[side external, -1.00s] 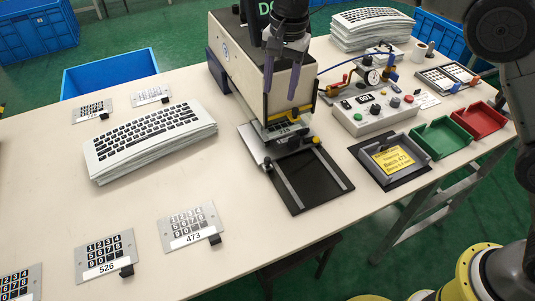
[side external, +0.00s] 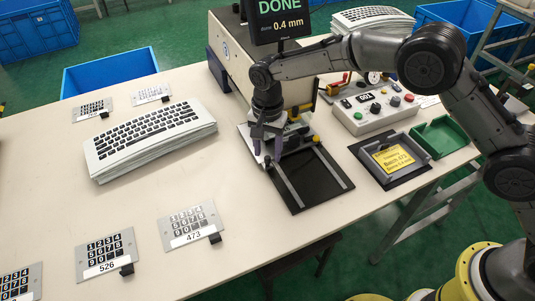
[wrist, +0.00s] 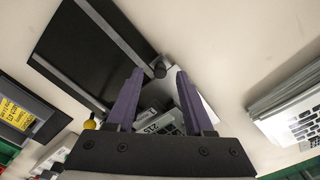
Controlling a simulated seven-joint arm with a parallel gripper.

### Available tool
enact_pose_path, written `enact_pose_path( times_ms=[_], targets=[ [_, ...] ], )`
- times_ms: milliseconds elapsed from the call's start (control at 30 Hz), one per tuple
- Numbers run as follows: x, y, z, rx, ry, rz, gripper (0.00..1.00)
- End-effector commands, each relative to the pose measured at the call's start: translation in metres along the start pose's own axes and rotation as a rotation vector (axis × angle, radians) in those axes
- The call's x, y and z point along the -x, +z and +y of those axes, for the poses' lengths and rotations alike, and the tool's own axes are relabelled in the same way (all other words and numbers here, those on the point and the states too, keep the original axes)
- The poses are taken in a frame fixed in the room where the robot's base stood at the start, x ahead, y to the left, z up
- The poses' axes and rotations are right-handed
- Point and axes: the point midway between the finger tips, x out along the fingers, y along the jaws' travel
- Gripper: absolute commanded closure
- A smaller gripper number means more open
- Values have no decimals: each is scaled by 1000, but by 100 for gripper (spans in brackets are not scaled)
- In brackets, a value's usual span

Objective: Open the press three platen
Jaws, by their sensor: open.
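The press (side external: 300,92) is a beige machine under a screen reading DONE and 0.4 mm. A black slide bed with two grey rails (side external: 320,172) extends from its front. In the wrist view a dark round knob (wrist: 160,70) lies between or just beyond my fingertips; contact cannot be told. My gripper (side external: 267,156) points down at the left front of the press, its purple fingers apart and empty. It also shows in the wrist view (wrist: 159,76). A keypad plate with a number label (wrist: 160,120) shows under the fingers. My arm hides part of the press front.
A yellow-topped knob (side external: 316,139) stands right of the gripper. A control box (side external: 375,112), a yellow-labelled tray (side external: 393,159) and a green tray (side external: 440,137) lie to the right. Stacked keyboards (side external: 150,140) and keypad plates (side external: 190,226) lie left.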

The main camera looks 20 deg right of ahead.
Motion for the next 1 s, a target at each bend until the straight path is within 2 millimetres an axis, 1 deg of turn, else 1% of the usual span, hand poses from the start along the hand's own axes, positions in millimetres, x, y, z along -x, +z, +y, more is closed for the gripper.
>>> enact_pose_path(
  times_ms=[33, 200, 533, 667, 700, 767, 800, 833, 1000],
  targets=[
    [-7, 0, 0, 0, 3, -1, 48],
    [-19, 0, 0, 0, 0, 0, 48],
    [-21, 0, 0, 0, -1, 0, 48],
    [-21, 0, 0, 0, -1, 0, 71],
    [-21, 0, 0, 0, -1, 0, 78],
    [-21, 0, 0, 0, -1, 0, 89],
    [-21, 0, 0, 0, -1, 0, 96],
    [-21, 0, 0, 0, -1, 0, 100],
    [-21, 0, 0, 0, -1, 0, 100]
  ],
)
